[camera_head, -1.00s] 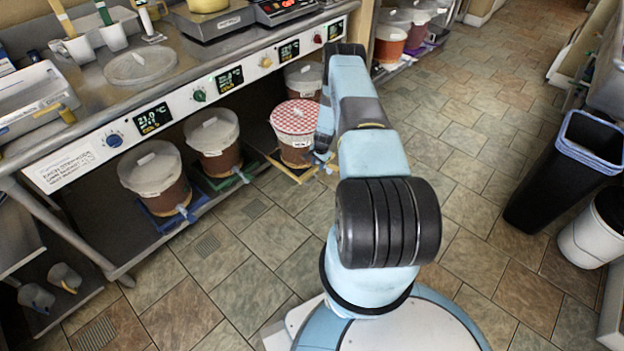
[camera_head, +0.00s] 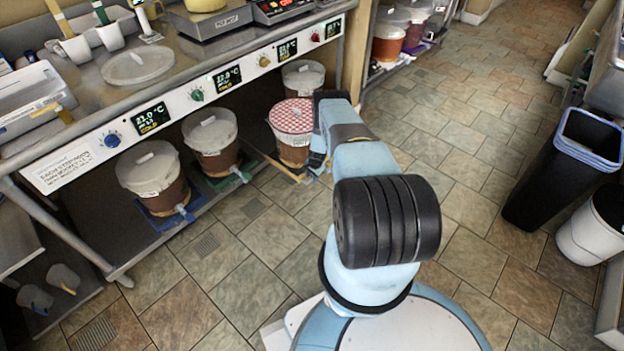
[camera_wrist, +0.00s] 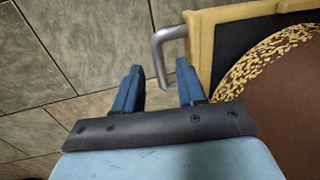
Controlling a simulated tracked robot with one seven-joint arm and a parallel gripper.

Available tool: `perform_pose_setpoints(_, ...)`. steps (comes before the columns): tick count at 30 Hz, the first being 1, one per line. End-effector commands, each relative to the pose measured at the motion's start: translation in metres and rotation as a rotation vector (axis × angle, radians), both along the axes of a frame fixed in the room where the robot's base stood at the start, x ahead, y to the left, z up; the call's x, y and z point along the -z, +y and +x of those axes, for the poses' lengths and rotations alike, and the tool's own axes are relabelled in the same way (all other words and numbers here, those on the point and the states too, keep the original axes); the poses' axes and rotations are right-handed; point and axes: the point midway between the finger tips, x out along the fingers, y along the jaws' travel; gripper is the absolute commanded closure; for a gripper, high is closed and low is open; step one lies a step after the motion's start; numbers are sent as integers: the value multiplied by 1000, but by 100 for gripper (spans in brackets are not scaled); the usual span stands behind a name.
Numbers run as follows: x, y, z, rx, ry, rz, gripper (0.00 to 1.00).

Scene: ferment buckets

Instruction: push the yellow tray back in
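The yellow tray (camera_wrist: 228,13) shows in the wrist view at the upper right, with a dark inner base and a metal handle (camera_wrist: 157,58) on its left side. In the head view the tray (camera_head: 284,168) is a thin yellow edge under the bucket with the red checked cover (camera_head: 291,117). My gripper (camera_wrist: 158,75) is open, its two blue fingers apart. The handle's end reaches in between the fingertips; I cannot tell whether either finger touches it. In the head view my gripper (camera_head: 317,165) is low, just right of the checked bucket, and partly hidden by my arm.
Buckets on a green tray (camera_head: 222,178) and a blue tray (camera_head: 170,218) stand to the left under the counter (camera_head: 110,142). A black bin (camera_head: 560,180) and white bucket (camera_head: 590,230) stand at the right. The tiled floor between is clear.

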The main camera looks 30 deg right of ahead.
Motion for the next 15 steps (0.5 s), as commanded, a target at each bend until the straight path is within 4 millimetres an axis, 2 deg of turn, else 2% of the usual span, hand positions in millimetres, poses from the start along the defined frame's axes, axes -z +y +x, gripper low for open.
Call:
perform_pose_setpoints(6,13,1,2,-1,1,0,60)
perform_pose_setpoints(15,16,1,2,0,1,1,60)
